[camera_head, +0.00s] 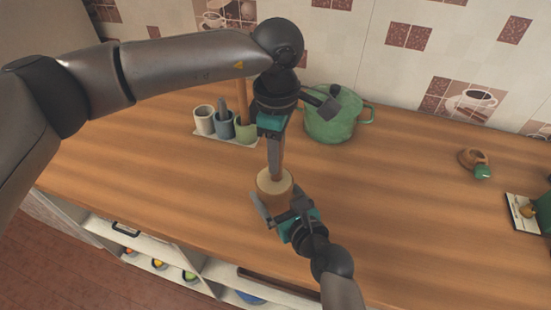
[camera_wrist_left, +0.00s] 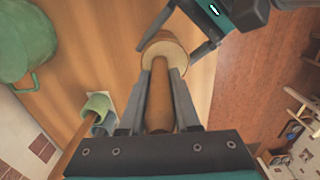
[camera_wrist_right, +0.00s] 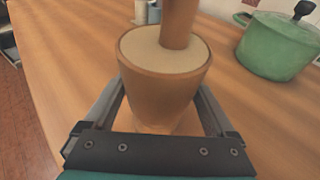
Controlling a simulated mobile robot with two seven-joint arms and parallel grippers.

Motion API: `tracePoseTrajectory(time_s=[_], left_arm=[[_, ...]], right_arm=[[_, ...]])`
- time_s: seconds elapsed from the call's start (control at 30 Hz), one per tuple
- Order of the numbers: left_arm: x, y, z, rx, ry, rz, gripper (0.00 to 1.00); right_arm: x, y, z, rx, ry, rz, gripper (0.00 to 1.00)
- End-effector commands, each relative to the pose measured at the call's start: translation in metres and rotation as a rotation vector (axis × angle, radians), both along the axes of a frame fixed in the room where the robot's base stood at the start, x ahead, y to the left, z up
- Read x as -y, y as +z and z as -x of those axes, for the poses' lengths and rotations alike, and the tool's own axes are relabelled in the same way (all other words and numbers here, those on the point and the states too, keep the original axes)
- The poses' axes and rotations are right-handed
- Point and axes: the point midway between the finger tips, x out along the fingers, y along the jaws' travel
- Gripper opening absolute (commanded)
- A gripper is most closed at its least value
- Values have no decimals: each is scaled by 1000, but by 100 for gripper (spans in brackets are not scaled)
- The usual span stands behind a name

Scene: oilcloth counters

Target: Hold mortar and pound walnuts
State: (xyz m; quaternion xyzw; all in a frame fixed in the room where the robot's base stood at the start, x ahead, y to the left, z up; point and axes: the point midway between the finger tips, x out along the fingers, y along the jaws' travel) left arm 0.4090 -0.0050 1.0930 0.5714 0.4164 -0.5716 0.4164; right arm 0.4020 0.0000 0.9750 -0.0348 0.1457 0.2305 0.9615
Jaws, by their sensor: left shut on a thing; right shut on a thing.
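The wooden mortar (camera_head: 272,184) stands on the counter, with a pale inside or filling that shows in the right wrist view (camera_wrist_right: 165,50). Single walnuts cannot be made out in it. My right gripper (camera_head: 275,212) is shut on the mortar, with its fingers on both sides of the body. My left gripper (camera_head: 275,145) points down above the mortar and is shut on the wooden pestle (camera_wrist_left: 160,95). The pestle's lower end reaches into the mortar's mouth. Its very tip is hidden.
A green lidded pot (camera_head: 335,118) stands behind the mortar, and several cups (camera_head: 204,120) stand on a tray to the left. A small brown bowl-like object (camera_head: 473,158) lies at the right. The counter (camera_head: 400,210) right of the mortar is clear.

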Motion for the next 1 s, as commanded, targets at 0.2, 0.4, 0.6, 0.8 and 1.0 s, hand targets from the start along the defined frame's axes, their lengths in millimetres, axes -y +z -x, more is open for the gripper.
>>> tracePoseTrajectory(time_s=[0.2,0.4,0.6,0.8,1.0], left_arm=[[0,1,-1,0,-1,0,0],[0,0,0,0,-1,0,0],[0,-3,0,-1,-1,0,0],[0,-9,0,-1,-1,0,0],[0,-15,0,-1,-1,0,0]], right_arm=[[0,0,0,1,-1,1,18],[0,0,0,1,-1,1,18],[0,0,0,1,-1,1,18],[0,0,0,1,-1,1,18],[0,0,0,1,-1,1,18]])
